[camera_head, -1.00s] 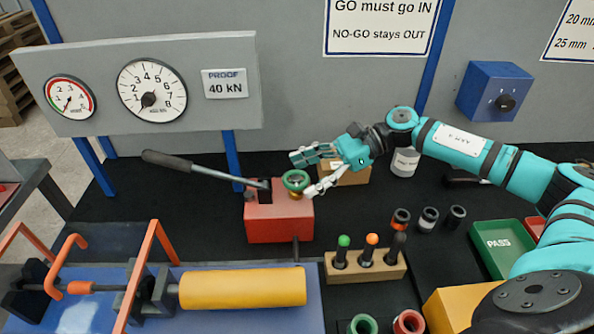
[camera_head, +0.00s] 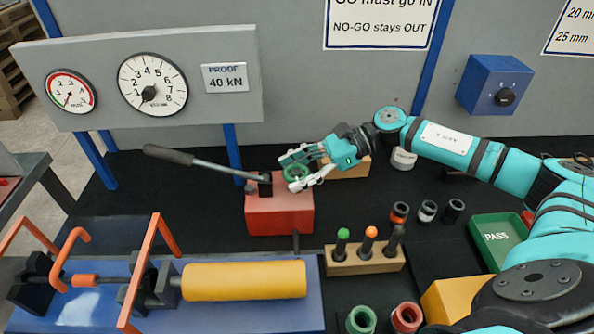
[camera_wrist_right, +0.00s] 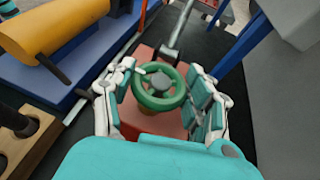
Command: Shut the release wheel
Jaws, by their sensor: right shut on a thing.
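The green release wheel (camera_head: 297,172) sits on top of the red pump block (camera_head: 280,212), at its right side. In the right wrist view the wheel (camera_wrist_right: 159,87) shows as a green ring with a grey hub. My right gripper (camera_head: 294,170) reaches in from the right, with its fingers on either side of the wheel. It is shut on the wheel; the wrist view shows a finger (camera_wrist_right: 125,80) touching or nearly touching the left rim. My left gripper is not in view.
The pump's long lever (camera_head: 205,165) rises to the left from the block. A wooden rack (camera_head: 365,262) with several plug gauges stands in front right. A yellow cylinder (camera_head: 245,281) lies on the blue bed at front left. A gauge panel (camera_head: 215,110) stands behind.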

